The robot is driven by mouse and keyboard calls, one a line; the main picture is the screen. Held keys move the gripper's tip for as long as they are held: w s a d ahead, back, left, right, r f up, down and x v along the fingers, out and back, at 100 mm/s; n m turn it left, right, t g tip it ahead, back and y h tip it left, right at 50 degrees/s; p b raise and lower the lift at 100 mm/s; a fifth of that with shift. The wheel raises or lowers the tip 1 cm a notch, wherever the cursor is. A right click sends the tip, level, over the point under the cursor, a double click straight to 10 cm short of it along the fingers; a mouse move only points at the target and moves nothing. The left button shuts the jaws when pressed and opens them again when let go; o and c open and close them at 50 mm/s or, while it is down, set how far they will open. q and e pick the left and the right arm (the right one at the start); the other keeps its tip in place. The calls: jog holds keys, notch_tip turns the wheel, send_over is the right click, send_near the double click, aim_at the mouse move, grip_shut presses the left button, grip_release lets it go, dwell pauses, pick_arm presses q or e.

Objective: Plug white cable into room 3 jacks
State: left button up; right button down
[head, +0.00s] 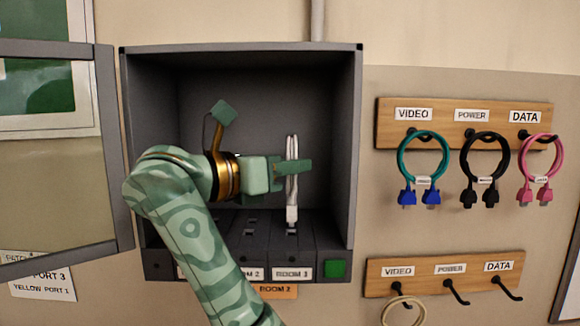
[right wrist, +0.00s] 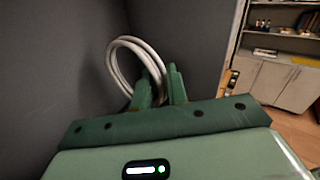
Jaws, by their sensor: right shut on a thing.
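The white cable (head: 292,190) is a looped cord held upright inside the grey wall box, with its white plug end pointing down. My right gripper (head: 291,166) is shut on the cable's loop. The plug (head: 291,214) is just above the slots of the room 3 jack block (head: 291,240); I cannot tell whether it touches them. In the right wrist view the white cable loop (right wrist: 120,62) leans left from between the green fingers of my right gripper (right wrist: 160,90). The plug is hidden there. My left gripper is not in view.
The open box door (head: 112,140) stands at the left, and the box wall (head: 352,150) is close on the right. A green button (head: 335,269) is beside the room 3 label. Teal, black and pink cables hang on the upper rack (head: 465,106). A beige cable (head: 402,308) hangs on the lower rack.

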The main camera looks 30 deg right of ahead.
jog(key=shift+f+b, duration=1)
jog(key=shift+f, duration=0.05)
dwell(1.9)
jog(key=c, duration=0.7)
grip_release()
jog(key=shift+o, duration=0.2)
jog(key=shift+a, duration=0.1)
jog(key=shift+s+a, duration=0.15)
jog(key=shift+a, duration=1.1)
jog(key=shift+s+a, duration=0.1)
jog(key=shift+a, duration=1.1)
jog(key=shift+s+a+p, duration=0.15)
jog(key=shift+a+p, duration=0.6)
jog(key=shift+a, duration=0.45)
